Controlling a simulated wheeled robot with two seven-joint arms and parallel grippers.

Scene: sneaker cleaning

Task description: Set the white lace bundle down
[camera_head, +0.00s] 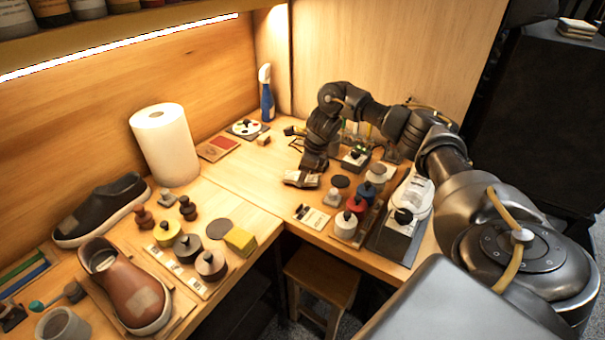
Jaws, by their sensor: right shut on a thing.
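My right arm reaches in from the right, and its gripper (311,169) points down over the right-hand table near its inner edge. The gripper is shut on the white lace bundle (299,180), a small pale piece at the fingertips. The bundle is at or just above the wooden surface; I cannot tell if it touches. The fingers hide part of it. My left gripper is not in view.
Close right of the gripper are a dark disc (341,181) and several coloured pots. A small card (311,218) lies in front. A paper roll (165,145) and a brown shoe (125,285) stand on the left. Bare wood (245,190) is left of the gripper.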

